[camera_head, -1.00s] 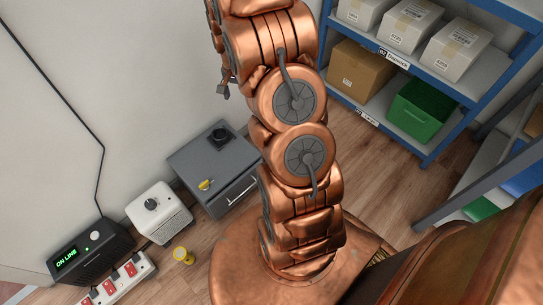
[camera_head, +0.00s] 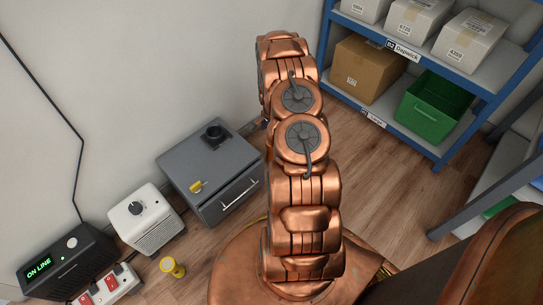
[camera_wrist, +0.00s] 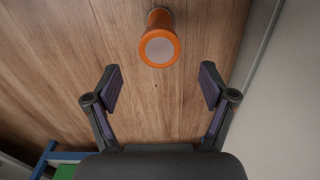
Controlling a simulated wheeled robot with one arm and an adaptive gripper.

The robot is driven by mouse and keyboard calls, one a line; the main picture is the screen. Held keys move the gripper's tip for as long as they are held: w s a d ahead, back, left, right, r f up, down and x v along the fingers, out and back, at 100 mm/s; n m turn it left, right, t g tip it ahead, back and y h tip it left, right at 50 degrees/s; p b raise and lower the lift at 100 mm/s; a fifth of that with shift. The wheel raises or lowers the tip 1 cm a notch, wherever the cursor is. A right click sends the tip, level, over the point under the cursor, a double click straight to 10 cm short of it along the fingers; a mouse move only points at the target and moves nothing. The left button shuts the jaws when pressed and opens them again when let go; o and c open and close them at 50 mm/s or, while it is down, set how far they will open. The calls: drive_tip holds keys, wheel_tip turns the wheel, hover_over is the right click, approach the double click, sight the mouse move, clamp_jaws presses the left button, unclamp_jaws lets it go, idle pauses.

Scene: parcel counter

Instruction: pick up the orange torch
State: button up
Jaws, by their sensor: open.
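The orange torch (camera_wrist: 159,40) shows in the wrist view at the top centre, with its pale round end facing the camera. It is against the brown wood floor. My gripper (camera_wrist: 161,87) is open and empty. Its two fingers are spread to the left and right below the torch in the picture, and neither touches it. In the head view the torch is not visible, and my arm hides nearly all of my gripper.
A grey drawer box (camera_head: 210,165), a white dial box (camera_head: 147,219), a black display unit (camera_head: 65,263), a power strip (camera_head: 108,286) and a yellow cylindrical object (camera_head: 172,267) are at left. Blue shelving (camera_head: 436,157) holds boxes and a green crate (camera_head: 433,105).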

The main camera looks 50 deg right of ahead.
drive_tip(key=shift+s+a+f+b, duration=0.1)
drive_tip(key=shift+f+b, duration=1.35)
drive_tip(key=shift+f, duration=2.5)
clamp_jaws()
drive_tip(key=shift+r, duration=0.1)
